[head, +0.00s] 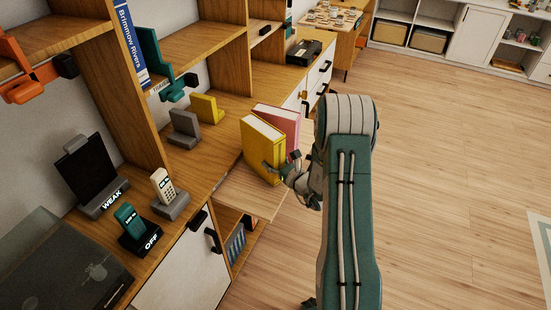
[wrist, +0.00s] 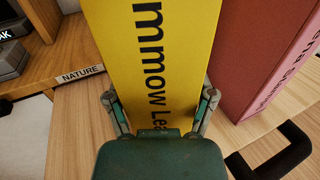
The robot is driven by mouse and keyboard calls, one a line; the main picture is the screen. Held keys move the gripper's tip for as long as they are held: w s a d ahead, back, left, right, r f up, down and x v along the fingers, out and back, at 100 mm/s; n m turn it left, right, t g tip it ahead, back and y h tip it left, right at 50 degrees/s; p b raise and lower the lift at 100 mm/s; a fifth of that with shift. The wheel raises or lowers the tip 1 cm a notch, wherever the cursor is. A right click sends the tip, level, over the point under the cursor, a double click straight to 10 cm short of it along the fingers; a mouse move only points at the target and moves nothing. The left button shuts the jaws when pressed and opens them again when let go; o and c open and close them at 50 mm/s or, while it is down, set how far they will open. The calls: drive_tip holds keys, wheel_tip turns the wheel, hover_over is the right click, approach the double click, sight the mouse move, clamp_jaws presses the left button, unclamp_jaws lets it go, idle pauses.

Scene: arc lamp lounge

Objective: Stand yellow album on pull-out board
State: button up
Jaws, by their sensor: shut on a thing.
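The yellow album (head: 262,150) is upright in the head view, over the pull-out board (head: 245,196). I cannot tell whether its lower edge touches the board. My gripper (head: 278,168) is shut on the album's near edge. In the wrist view the fingers of my gripper (wrist: 160,108) lie on both sides of the yellow album (wrist: 155,50), whose dark lettering runs down its spine. The pale board (wrist: 78,135) shows below and left of it. The album's bottom is hidden behind my gripper in the wrist view.
A pink album (head: 283,120) stands upright just beyond the yellow one, with a gap in the wrist view (wrist: 262,55). A yellow bookend (head: 207,107) and a grey bookend (head: 184,128) stand on the counter. Phones stand nearer left. A black handle (wrist: 275,155) lies close right. Floor is open at right.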

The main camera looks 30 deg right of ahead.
drive_tip(key=shift+d+f, duration=0.1)
drive_tip(key=shift+d, duration=0.5)
drive_tip(key=o, duration=1)
drive_tip(key=shift+f, duration=0.1)
drive_tip(key=shift+o, duration=1.3)
drive_tip(key=shift+a, duration=0.55)
